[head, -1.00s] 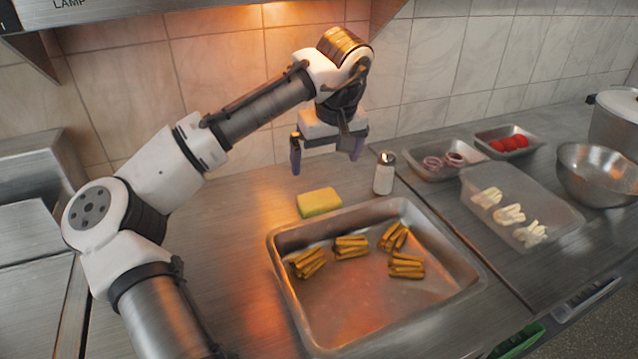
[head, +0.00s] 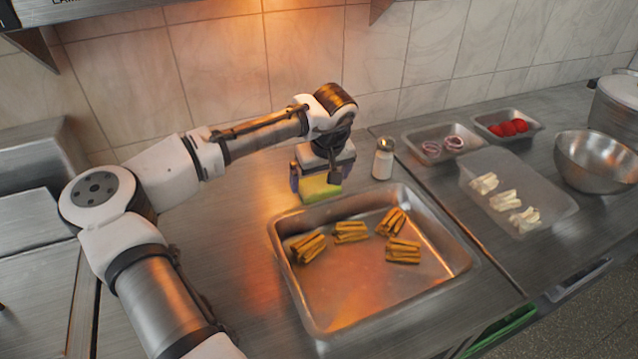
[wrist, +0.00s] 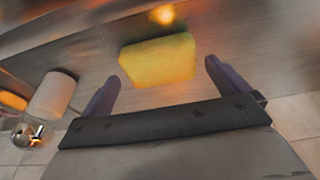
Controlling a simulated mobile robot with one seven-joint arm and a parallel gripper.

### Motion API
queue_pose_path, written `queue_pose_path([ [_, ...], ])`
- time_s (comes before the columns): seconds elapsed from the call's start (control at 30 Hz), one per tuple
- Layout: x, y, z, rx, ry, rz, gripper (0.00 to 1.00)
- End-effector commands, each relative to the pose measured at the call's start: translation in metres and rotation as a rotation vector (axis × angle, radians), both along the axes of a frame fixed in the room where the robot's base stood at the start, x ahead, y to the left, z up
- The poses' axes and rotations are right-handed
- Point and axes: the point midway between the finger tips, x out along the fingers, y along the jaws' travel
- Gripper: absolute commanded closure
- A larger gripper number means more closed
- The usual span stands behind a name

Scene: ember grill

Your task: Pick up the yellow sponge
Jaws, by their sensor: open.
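The yellow sponge (head: 318,190) lies on the steel counter just behind the metal tray, with a greenish-yellow side showing. My gripper (head: 316,178) is low over the sponge and hides part of it in the head view. In the wrist view the sponge (wrist: 158,61) shows ahead of the fingertips, roughly between their lines. My gripper (wrist: 160,85) is open, with its two dark purple fingers apart and nothing held between them. I cannot tell from the head view whether the fingers reach down beside the sponge.
A metal tray (head: 330,317) holding several bundles of yellow-brown sticks is just in front of the sponge. A white shaker (head: 383,160) stands close on the right. Small trays and a steel bowl (head: 597,160) are farther right. Tiled wall behind; counter left of the sponge is clear.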

Motion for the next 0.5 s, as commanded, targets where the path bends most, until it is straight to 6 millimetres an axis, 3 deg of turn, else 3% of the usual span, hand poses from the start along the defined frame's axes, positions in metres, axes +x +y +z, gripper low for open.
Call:
queue_pose_path([
  [0.2, 0.005, 0.002, -0.019, 0.001, 0.000, 0.000, 0.00],
  [0.4, 0.005, 0.002, -0.021, 0.000, 0.000, -0.001, 0.00],
  [0.5, 0.005, 0.002, -0.020, 0.000, 0.000, -0.001, 0.12],
])
